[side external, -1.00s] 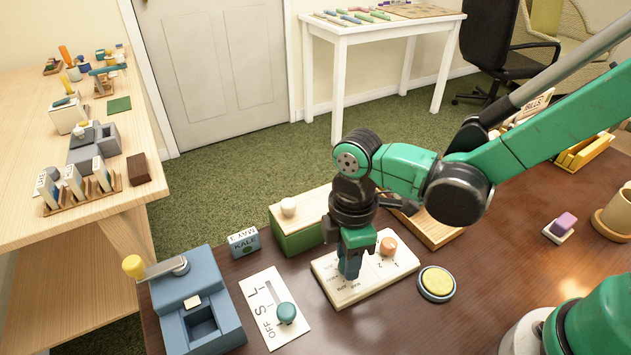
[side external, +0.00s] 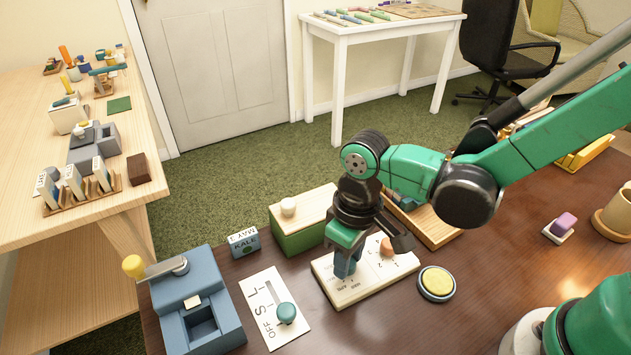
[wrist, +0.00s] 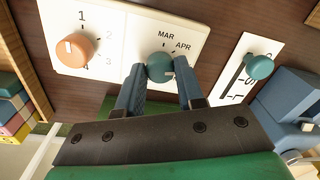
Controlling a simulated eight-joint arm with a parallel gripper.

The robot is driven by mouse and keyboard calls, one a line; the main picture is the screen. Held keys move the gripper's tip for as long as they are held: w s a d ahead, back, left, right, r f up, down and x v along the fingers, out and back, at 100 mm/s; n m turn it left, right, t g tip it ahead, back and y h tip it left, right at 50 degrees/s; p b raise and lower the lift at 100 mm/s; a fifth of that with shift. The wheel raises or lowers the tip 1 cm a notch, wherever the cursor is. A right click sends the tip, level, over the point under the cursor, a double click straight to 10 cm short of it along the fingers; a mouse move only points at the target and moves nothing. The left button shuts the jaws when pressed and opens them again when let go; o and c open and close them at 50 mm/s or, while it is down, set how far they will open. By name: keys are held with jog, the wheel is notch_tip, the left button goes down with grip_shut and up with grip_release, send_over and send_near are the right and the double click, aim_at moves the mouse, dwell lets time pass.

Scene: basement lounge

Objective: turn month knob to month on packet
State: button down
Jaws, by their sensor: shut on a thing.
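The teal month knob (wrist: 160,67) sits on a cream dial board (side external: 357,290) on the brown table. MAR and APR are readable beside it in the wrist view; the other month labels are hidden. The knob has a small white mark, but I cannot tell exactly which month it points to. My gripper (side external: 345,265) is shut on the knob, one blue finger on each side; it also shows in the wrist view (wrist: 159,72).
An orange knob (side external: 387,247) with numbers is on the same board. A white slider plate (side external: 259,299) and a blue lever box (side external: 190,280) are to the left. A yellow button (side external: 437,283) is to the right. A green box (side external: 299,238) stands behind.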

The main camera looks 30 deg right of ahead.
jog(key=shift+m, duration=0.9)
jog(key=c, duration=0.5)
grip_release()
jog(key=shift+c, duration=0.2)
jog(key=shift+d+r, duration=0.15)
jog(key=shift+r, duration=2.65)
jog(key=d+r+m+t, duration=0.1)
jog(key=d+r+t, duration=0.1)
jog(key=d, duration=0.4)
jog(key=d+r+m+t, duration=0.1)
jog(key=d+r+t, duration=0.2)
jog(key=d+t, duration=0.2)
jog(key=shift+d+r+m+h, duration=0.2)
jog(key=shift+d+m+h, duration=0.1)
jog(key=shift+d, duration=1)
